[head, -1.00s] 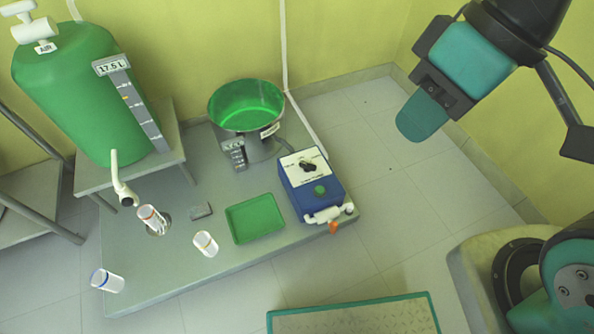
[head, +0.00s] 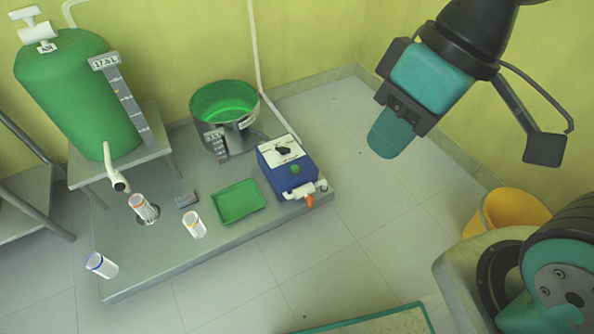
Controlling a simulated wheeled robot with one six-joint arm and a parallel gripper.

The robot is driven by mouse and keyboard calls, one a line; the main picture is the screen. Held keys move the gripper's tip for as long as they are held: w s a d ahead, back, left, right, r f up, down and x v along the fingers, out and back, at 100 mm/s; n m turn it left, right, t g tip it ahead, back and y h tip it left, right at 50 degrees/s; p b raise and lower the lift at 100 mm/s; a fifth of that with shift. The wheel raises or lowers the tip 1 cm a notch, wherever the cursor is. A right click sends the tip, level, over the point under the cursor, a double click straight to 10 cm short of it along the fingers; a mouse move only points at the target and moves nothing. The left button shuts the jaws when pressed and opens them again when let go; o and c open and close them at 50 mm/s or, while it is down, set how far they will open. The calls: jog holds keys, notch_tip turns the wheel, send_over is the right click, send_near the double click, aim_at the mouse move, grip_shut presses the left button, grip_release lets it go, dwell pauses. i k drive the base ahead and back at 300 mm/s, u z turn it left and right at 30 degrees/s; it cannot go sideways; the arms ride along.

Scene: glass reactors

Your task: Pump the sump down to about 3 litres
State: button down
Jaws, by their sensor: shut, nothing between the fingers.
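The sump (head: 224,104) is a grey round vessel with a green inside, standing at the back of the low grey platform. A small level display and scale (head: 216,142) sit on its front; the digits are too small to read surely. The blue pump box (head: 287,168) stands to its right, with a white top panel, a black rotary knob (head: 283,150), a green button (head: 295,169) and a white pipe with an orange tip (head: 310,200). My gripper (head: 389,137) is shut and empty, raised to the right of the pump box and apart from it.
A green tank (head: 75,95) with a display reading about 17.5 L stands on a stand at left. A green tray (head: 238,202), a small grey block (head: 187,199) and cups with orange (head: 195,224), red (head: 143,207) and blue (head: 102,265) rims stand on or near the platform. A yellow bucket (head: 510,212) stands at right.

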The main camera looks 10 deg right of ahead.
aim_at(295, 168)
jog(key=u, duration=0.3)
jog(key=i, duration=1.15)
jog(key=z, duration=0.3)
